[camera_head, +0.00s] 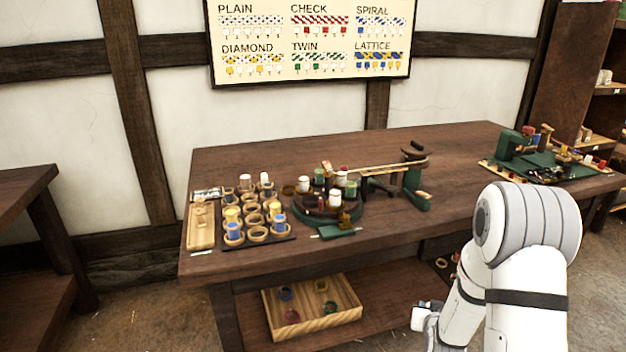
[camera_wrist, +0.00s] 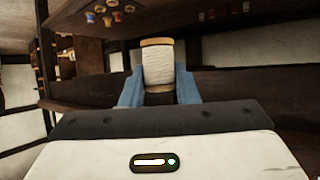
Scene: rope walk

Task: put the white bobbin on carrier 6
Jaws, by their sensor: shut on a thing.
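In the wrist view my gripper (camera_wrist: 160,90) is shut on a white bobbin (camera_wrist: 158,62) with wooden end discs, held between two blue fingers. In the head view my gripper (camera_head: 418,318) hangs low in front of the table, and the bobbin in it is not clear there. The round green braiding machine (camera_head: 328,216) stands on the table with white, green and red bobbins on its carriers. The carrier numbers are too small to read, so I cannot tell which is carrier 6. My gripper is well apart from the machine.
A rack of ring holders (camera_head: 254,215) with white, yellow and blue bobbins stands left of the machine. A wooden tray (camera_head: 312,308) lies on the lower shelf. A second green machine (camera_head: 540,160) is at the right. A pattern chart (camera_head: 310,40) hangs behind. The table's front edge lies between gripper and machine.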

